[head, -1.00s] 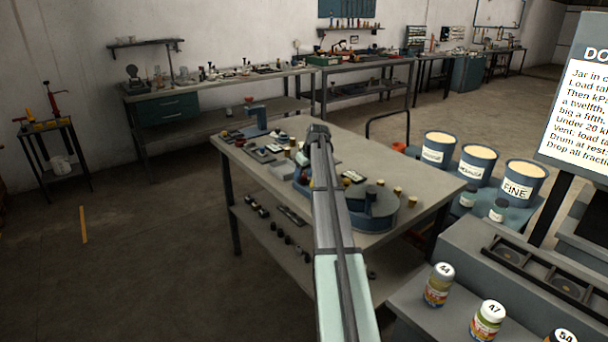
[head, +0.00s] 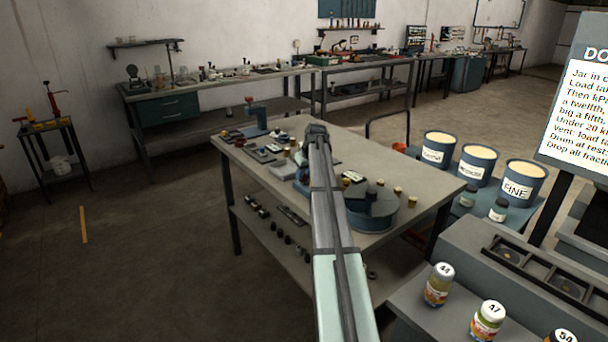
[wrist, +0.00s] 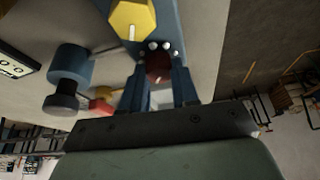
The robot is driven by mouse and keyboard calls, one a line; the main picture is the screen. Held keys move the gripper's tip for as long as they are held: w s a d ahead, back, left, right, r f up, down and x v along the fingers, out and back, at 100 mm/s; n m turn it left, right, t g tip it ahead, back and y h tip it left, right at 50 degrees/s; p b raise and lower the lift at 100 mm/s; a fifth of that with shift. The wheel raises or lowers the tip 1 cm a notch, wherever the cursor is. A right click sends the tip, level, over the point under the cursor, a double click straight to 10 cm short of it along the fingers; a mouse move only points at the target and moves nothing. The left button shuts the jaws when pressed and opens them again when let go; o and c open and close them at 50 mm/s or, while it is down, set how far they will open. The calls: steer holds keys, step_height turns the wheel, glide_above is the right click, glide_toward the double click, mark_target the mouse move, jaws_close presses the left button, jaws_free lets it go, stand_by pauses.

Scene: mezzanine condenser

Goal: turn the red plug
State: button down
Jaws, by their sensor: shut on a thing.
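The red plug (wrist: 158,66) is a dark red round knob in the wrist view, with a short pale mark on its near edge. It sits on a blue fixture (wrist: 172,22), just below a yellow six-sided knob (wrist: 132,18). My gripper (wrist: 158,82) has its two blue fingers on either side of the red plug and is shut on it. In the head view the dark end of my arm (head: 316,132) is over the workbench (head: 240,160); the fingers and the red plug are hidden there.
Several small silver studs (wrist: 160,46) lie between the two knobs. A blue cylinder with a black cap (wrist: 62,98) and a small red part (wrist: 100,104) are left of the fingers. A round blue stand (head: 375,210) is right of my arm in the head view.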

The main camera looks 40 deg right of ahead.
steer(key=m+h, duration=0.1)
steer(key=m, duration=0.1)
steer(key=m+h, duration=0.1)
steer(key=m, duration=0.2)
steer(key=shift+a+g, duration=0.2)
steer(key=shift+g, duration=0.1)
steer(key=m+g+h, duration=0.1)
steer(key=m, duration=0.4)
steer(key=shift+w, duration=0.15)
steer(key=shift+m+g, duration=0.3)
steer(key=shift+m, duration=0.1)
steer(key=c, duration=0.8)
jaws_free()
steer(key=shift+h, duration=0.3)
steer(key=shift+c, duration=0.2)
steer(key=v, duration=1.4)
steer(key=shift+d+f, duration=0.1)
